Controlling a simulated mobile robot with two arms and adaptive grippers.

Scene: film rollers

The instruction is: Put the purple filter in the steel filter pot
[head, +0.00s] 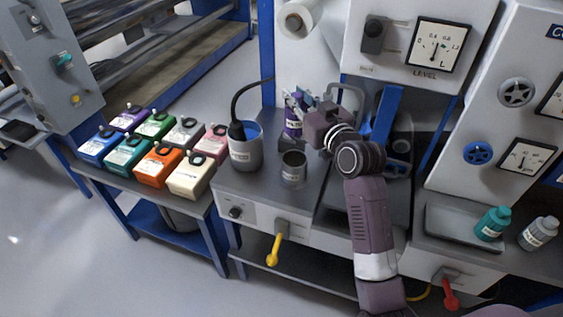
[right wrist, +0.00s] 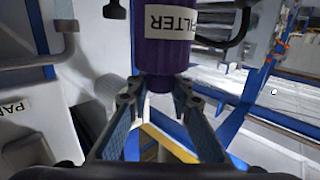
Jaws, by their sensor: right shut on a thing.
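The purple filter (head: 292,127) is upright in the head view, behind the small steel filter pot (head: 293,170), which stands open-topped on the grey bench. My right gripper (head: 299,103) is shut on the purple filter at its upper part. In the right wrist view the filter (right wrist: 172,55) shows close up, with its white label upside down. The fingers (right wrist: 158,92) lie on both sides of its narrow end. Whether the filter's base touches the bench is hard to tell. My left gripper is not in view.
A larger grey pot (head: 246,155) with a blue inside and a black hose stands left of the steel pot. Several coloured boxes (head: 154,166) fill the side table. Bench space before the steel pot is clear.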

